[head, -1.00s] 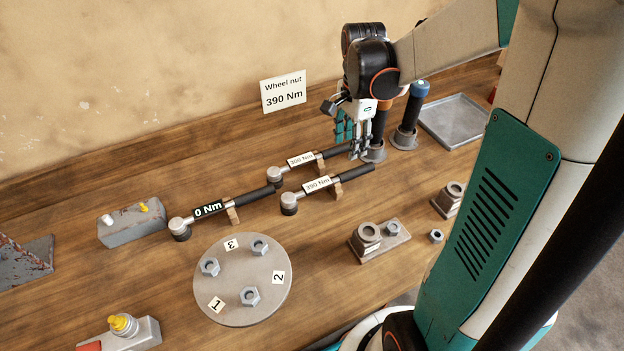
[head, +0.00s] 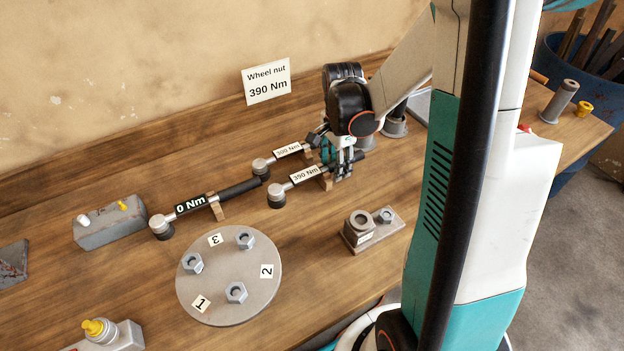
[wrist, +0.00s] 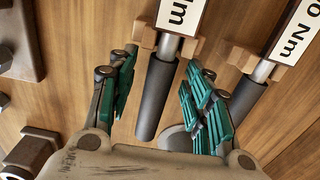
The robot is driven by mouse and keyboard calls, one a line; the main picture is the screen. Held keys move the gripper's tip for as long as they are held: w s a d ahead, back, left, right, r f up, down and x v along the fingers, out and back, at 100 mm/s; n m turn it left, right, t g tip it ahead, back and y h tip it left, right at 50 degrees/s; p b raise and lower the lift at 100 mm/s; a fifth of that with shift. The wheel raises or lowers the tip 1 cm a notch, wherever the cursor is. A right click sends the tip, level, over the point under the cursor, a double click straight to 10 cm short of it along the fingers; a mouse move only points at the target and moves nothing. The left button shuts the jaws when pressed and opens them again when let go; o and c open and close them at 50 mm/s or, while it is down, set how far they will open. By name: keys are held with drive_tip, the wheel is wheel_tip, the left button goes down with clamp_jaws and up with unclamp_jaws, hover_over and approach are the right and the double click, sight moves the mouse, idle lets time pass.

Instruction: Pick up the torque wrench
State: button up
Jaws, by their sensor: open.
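Three torque wrenches with black handles rest on the wooden bench in the head view: one marked 0 Nm (head: 239,189), one marked 300 Nm (head: 287,151) and one marked 390 Nm (head: 304,174). My gripper (head: 340,174) is open at the handle end of the 390 Nm wrench. In the wrist view, my open gripper (wrist: 160,68) has one black handle (wrist: 156,95) between its fingers, with a gap on both sides. A second wrench handle (wrist: 243,101) lies right of the fingers. The fingers partly hide the handles in the head view.
Wooden holders (head: 217,208) support the wrenches. A round plate (head: 230,315) with several nuts and a socket block (head: 353,244) lie nearer the front. A sign (head: 267,82) reads Wheel nut 390 Nm. Socket tools (head: 395,128) stand behind my gripper.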

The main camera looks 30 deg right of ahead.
clamp_jaws()
idle(0.4)
